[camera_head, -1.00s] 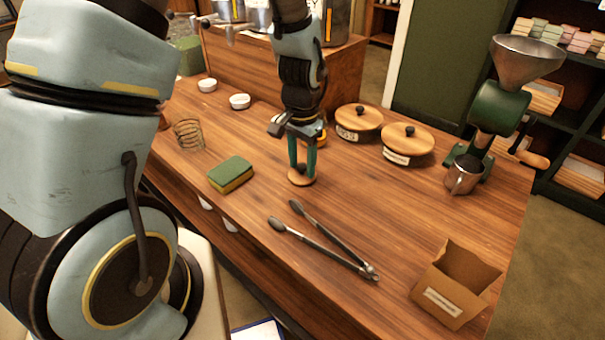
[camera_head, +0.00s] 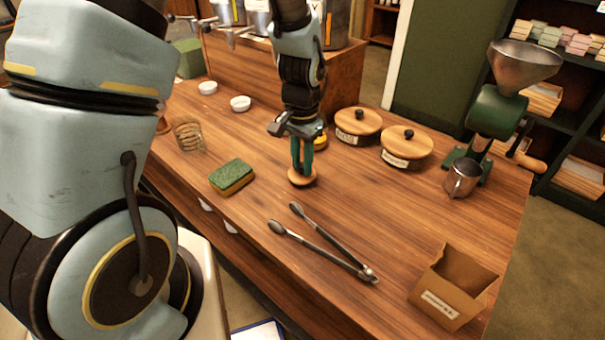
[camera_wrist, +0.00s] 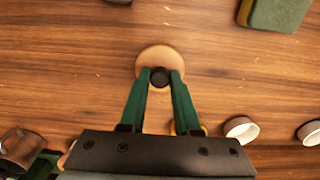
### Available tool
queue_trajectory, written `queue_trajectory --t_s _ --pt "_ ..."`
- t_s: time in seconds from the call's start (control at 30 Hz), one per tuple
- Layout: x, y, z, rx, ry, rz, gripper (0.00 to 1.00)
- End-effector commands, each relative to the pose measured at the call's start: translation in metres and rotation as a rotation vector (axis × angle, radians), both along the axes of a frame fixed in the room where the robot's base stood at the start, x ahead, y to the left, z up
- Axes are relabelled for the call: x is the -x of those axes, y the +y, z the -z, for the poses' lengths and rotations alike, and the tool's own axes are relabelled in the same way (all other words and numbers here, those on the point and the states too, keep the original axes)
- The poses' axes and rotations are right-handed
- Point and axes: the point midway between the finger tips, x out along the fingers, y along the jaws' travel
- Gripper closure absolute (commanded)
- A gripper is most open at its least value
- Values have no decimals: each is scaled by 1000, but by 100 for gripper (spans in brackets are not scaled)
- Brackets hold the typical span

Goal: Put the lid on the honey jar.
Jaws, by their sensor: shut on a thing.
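The lid is a small round wooden disc (camera_head: 302,181) with a dark knob, near the middle of the counter. It also shows from above in the wrist view (camera_wrist: 156,58). My gripper (camera_head: 302,170) points straight down with its green fingers shut on the lid's knob; in the wrist view the fingertips (camera_wrist: 160,77) press on both sides of it. The lid looks flat and at counter level. An amber-yellow thing, apparently the honey jar (camera_head: 321,140), stands just behind my gripper and is mostly hidden by it. A yellow edge of it peeks past a finger in the wrist view.
Two wooden-lidded canisters (camera_head: 357,126) stand behind to the right. A green sponge (camera_head: 231,176) lies left, tongs (camera_head: 322,248) in front, a cardboard box (camera_head: 452,290) front right. A metal cup (camera_head: 461,180) stands by the grinder. The counter right of my gripper is clear.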

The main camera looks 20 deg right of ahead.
Motion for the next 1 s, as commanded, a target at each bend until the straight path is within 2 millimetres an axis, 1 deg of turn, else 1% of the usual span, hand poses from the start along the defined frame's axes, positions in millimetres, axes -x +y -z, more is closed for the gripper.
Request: queue_trajectory --t_s 0.03,0.73,1.0 --pt "0 0 -4 0 0 0 92" --pt "0 0 -30 0 0 0 92" --pt "0 0 -33 0 0 0 92"
